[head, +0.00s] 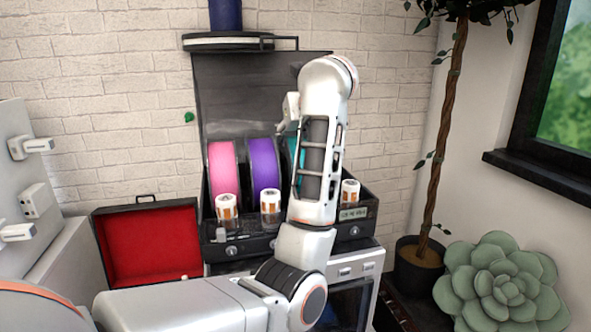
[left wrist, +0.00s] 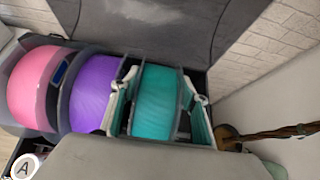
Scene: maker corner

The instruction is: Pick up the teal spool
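The teal spool (left wrist: 154,104) stands upright in the dark box, right of the purple spool. In the head view only a sliver of the teal spool (head: 293,149) shows beside my left arm. My left gripper (left wrist: 160,100) has one finger on each side of the teal spool, outside its dark flanges. The fingers look spread, with narrow gaps to the flanges; contact is hard to judge. In the head view the gripper (head: 288,115) is mostly hidden behind my arm. My right gripper is not in view.
The purple spool (head: 263,164) stands close to the left finger, and the pink spool (head: 222,172) is further left. Several orange-and-white jars, one here (head: 270,206), stand at the front of the box. A red-lined case (head: 150,248) lies open at left; a potted plant (head: 418,264) stands right.

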